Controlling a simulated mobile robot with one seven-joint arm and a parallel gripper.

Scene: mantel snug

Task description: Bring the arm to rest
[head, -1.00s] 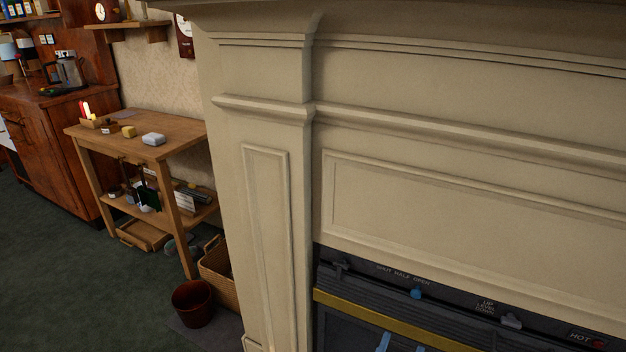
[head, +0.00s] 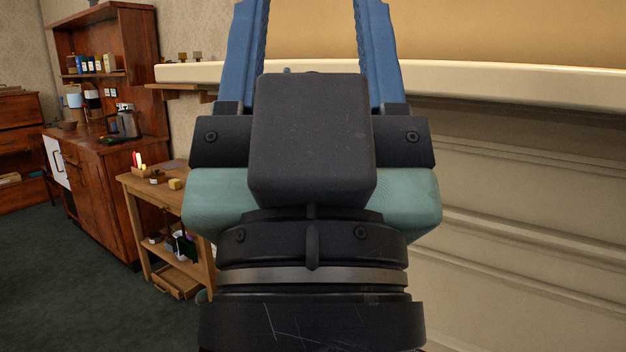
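My gripper (head: 312,12) rises through the middle of the head view, pointing up. The very ends of the fingers are cut off by the top edge, so the tips are hidden. I see nothing held in the visible part. The black and teal gripper body covers much of the fireplace front and part of the small table.
The cream mantel shelf (head: 520,88) runs behind my gripper to the right. A small wooden table (head: 143,186) with small items stands at left, beside a tall wooden cabinet (head: 99,184) holding a kettle (head: 127,122). Dark green floor (head: 75,285) is open at lower left.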

